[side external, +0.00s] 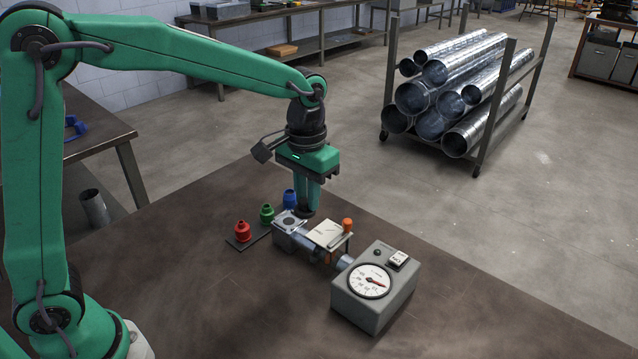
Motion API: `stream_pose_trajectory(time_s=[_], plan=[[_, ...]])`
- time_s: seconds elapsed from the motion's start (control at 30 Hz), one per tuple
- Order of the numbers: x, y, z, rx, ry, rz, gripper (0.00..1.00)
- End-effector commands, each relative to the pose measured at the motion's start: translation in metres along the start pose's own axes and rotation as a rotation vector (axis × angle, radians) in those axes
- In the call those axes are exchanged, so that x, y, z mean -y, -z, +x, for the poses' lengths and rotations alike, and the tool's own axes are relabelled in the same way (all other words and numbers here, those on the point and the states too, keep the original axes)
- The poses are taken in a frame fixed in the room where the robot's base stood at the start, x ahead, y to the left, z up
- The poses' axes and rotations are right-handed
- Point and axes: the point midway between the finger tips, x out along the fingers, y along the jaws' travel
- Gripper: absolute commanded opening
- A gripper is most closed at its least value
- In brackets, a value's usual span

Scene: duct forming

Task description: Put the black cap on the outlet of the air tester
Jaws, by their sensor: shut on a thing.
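My gripper (307,198) points straight down and is shut on the black cap (304,213), of which only a small dark part shows below the fingers. The air tester is a grey box (385,307) with a round white dial (369,282). A grey metal duct piece (290,222) with a square end lies in line with the tester, to its left. My gripper is just behind this piece, near its square end. I cannot tell whether the cap touches it. The tester's outlet opening is not clearly visible.
A red cap (242,231), a green cap (267,214) and a blue cap (290,199) stand in a row on a dark strip left of the duct piece. The front tabletop (230,310) is clear.

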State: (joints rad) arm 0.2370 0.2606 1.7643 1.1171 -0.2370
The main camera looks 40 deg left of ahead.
Motion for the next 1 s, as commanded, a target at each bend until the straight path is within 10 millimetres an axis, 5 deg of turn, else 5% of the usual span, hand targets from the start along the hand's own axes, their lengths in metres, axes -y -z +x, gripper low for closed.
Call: stream_pose_trajectory(time_s=[0.2,0.53,1.0], plan=[[-0.003,-0.015,-0.003,0.0,0.0,0.001,0.0],[0.003,-0.013,0.001,0.001,0.0,-0.002,0.0],[0.061,0.022,0.041,0.002,0.0,-0.004,0.0]])
